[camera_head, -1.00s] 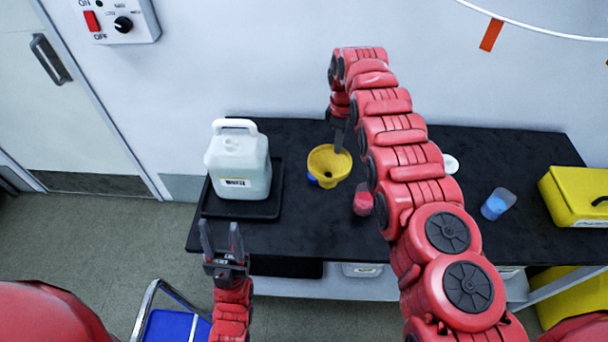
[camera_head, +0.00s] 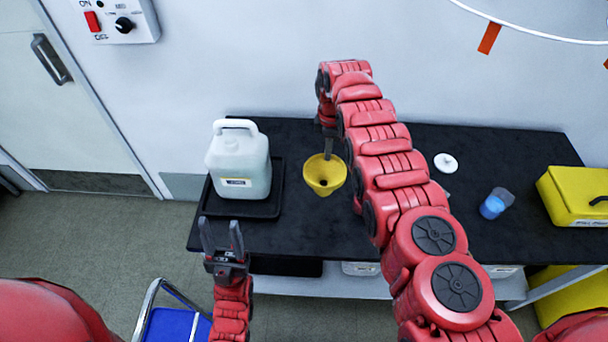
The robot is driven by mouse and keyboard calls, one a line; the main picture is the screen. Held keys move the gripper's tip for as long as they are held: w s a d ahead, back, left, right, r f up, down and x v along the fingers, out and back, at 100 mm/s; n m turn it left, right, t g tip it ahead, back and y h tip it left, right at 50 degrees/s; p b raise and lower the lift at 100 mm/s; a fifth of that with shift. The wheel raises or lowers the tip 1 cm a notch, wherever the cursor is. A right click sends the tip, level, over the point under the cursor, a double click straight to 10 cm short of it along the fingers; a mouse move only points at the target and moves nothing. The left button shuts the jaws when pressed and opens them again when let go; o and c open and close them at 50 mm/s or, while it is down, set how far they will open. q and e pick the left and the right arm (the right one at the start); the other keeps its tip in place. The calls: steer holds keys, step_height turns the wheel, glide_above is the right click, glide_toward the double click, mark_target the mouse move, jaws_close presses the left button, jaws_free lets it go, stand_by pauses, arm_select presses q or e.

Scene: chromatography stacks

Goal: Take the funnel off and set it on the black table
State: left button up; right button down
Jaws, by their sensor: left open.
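The yellow funnel (camera_head: 325,175) is left of the middle of the black table (camera_head: 300,228), just right of the white jug. Its wide mouth faces up towards me. My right gripper (camera_head: 328,152) reaches over from the far side and is shut on the funnel's far rim. Its fingertips are small and partly overlap the rim. What is under the funnel is hidden, so I cannot tell its height above the table. My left gripper (camera_head: 223,238) is open and empty, in front of the table's near left edge, fingers pointing up.
A white jug (camera_head: 238,160) stands on a black tray (camera_head: 265,208) at the left. A white lid (camera_head: 446,163), a beaker with blue liquid (camera_head: 496,203) and a yellow case (camera_head: 578,195) are at the right. My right arm covers the table's middle.

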mark_target(305, 170)
steer(key=shift+s+a+f+n, duration=0.25)
steer(key=shift+a+f+n, duration=0.1)
steer(key=shift+a+n, duration=0.2)
steer(key=shift+a+f+n+p, duration=0.3)
steer(key=shift+a+f+n, duration=0.05)
steer(key=shift+n, duration=0.1)
steer(key=shift+s+a+f+n, duration=0.25)
steer(key=shift+f+n, duration=0.05)
steer(key=shift+n, duration=0.1)
steer(key=s+a+f+n, duration=0.1)
steer(key=s+a+f+n+p, duration=0.1)
steer(key=n, duration=0.1)
steer(key=s+a+f+n, duration=0.1)
steer(key=a, duration=0.1)
steer(key=shift+s+f+n+p, duration=0.2)
steer(key=shift+s+n+p, duration=0.2)
steer(key=shift+f+b, duration=1.65)
steer(key=shift+f, duration=1)
steer(key=shift+f, duration=0.1)
steer(key=shift+f+b, duration=0.5)
steer(key=shift+b, duration=0.25)
